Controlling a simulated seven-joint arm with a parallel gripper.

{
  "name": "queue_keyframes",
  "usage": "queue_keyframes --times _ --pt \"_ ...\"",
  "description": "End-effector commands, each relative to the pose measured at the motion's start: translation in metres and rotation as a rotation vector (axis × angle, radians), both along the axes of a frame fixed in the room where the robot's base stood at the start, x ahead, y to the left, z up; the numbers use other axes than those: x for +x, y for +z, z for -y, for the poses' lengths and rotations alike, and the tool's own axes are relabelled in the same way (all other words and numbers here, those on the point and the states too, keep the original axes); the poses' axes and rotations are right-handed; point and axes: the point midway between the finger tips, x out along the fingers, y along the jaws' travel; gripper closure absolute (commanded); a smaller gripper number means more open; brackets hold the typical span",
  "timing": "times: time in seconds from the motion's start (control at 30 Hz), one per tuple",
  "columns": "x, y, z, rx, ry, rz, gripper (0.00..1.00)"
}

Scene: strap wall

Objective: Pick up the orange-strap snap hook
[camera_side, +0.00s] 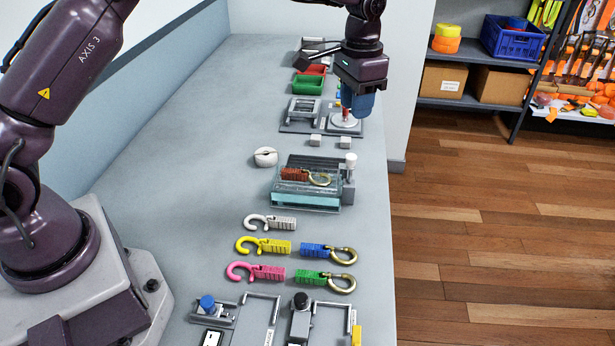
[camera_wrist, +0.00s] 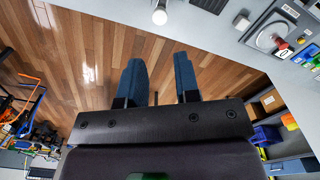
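The orange-strap snap hook (camera_side: 305,176) has a rust-orange strap and a brass-coloured hook pointing right. It lies at a clear teal-tinted case (camera_side: 305,200) in the middle of the bench; I cannot tell for certain whether it is under the clear cover or on top. My gripper (camera_side: 357,105) is farther back, above the red-knobbed plate, well away from the hook. In the wrist view my gripper (camera_wrist: 158,65) has its two blue fingers apart with nothing between them. The hook does not show in the wrist view.
White (camera_side: 270,222), yellow (camera_side: 263,245), pink (camera_side: 255,272), blue (camera_side: 328,253) and green (camera_side: 325,279) snap hooks lie in front of the case. A white-knobbed post (camera_side: 351,162) stands at its right. A red-knobbed fixture (camera_side: 345,120) and green bin (camera_side: 308,84) are behind. Bench's left side is clear.

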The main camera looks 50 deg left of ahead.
Motion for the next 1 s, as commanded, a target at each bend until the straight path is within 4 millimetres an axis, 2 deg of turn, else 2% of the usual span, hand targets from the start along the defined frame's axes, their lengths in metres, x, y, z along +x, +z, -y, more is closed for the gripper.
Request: queue_keyframes --times 0.17,0.27,0.37,0.53,0.63,0.73,0.87,1.0 --pt "0.0 0.0 0.0 0.0 0.001 0.0 0.7" --pt "0.0 0.008 -0.016 0.001 0.031 0.012 0.7" --pt "-0.019 0.007 -0.043 0.003 0.042 -0.007 0.7" --pt "-0.064 -0.014 -0.077 0.001 -0.177 -0.022 0.7" --pt "-0.083 -0.029 -0.081 -0.004 -0.348 -0.021 0.7" --pt "-0.087 -0.038 -0.079 -0.003 -0.469 -0.011 0.7" --pt "-0.085 -0.047 -0.079 -0.001 -0.526 -0.002 0.7" --pt "-0.085 -0.073 -0.079 -0.002 -0.527 -0.005 0.7"
